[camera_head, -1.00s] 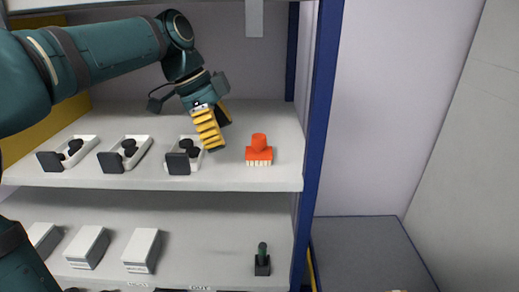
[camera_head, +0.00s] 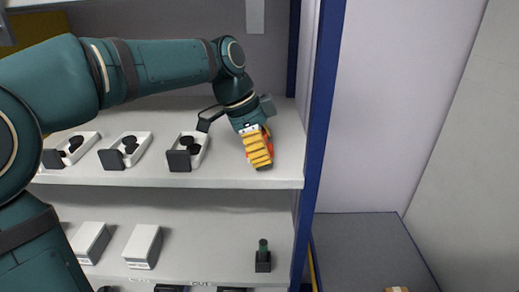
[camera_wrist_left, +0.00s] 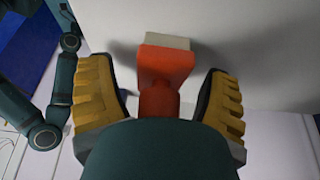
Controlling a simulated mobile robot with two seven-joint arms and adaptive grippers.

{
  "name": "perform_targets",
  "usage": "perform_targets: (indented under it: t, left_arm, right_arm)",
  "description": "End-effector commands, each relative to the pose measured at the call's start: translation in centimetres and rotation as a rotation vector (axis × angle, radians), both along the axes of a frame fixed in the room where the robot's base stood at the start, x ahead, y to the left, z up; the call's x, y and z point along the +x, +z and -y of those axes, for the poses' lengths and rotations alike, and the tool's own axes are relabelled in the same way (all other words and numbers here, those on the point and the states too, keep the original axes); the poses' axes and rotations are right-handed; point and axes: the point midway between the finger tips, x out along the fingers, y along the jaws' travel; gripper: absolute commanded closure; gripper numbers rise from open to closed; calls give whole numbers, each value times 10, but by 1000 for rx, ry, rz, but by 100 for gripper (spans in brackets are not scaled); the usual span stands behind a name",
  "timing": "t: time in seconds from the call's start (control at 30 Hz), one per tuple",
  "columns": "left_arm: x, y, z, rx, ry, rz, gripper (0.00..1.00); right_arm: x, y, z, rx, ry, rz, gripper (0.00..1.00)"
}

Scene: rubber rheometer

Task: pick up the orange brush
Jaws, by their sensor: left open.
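The orange brush (camera_wrist_left: 165,64) stands on the upper shelf, between the two open yellow fingers of my left gripper (camera_wrist_left: 160,100) in the left wrist view. Gaps show between the brush and each finger, and its pale bristles (camera_wrist_left: 167,41) point away from the gripper. In the head view my left gripper (camera_head: 258,150) covers most of the brush, and only a sliver of orange (camera_head: 268,140) shows at its side. My right gripper is not in view.
Several white trays with black parts (camera_head: 124,150) sit on the upper shelf (camera_head: 222,174), left of the gripper. A blue post (camera_head: 320,130) stands close on the right. White boxes (camera_head: 143,246) and a dark green-topped item (camera_head: 263,256) are on the lower shelf.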

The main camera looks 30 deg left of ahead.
Motion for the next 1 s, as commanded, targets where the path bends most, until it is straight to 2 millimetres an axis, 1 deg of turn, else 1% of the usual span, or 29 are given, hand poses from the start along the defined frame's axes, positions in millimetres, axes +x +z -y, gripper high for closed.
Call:
perform_targets:
  t: [0.17,0.2,0.27,0.3,0.37,0.4,0.47,0.8,1.0]
  left_arm:
    - [0,0,0,0,0,0,22]
    - [0,0,0,0,0,0,25]
    - [0,0,0,0,0,0,46]
    - [0,0,0,0,0,0,60]
    - [0,0,0,0,0,0,81]
    - [0,0,0,0,0,0,95]
    - [0,0,0,0,0,0,97]
    - [0,1,0,0,0,0,97]
    - [0,12,0,0,-1,2,97]
  right_arm:
    - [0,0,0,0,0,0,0]
    - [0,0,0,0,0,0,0]
    - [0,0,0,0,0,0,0]
    - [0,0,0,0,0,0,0]
    - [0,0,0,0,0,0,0]
    - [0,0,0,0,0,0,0]
    - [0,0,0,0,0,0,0]
    - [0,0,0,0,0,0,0]
    - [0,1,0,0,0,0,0]
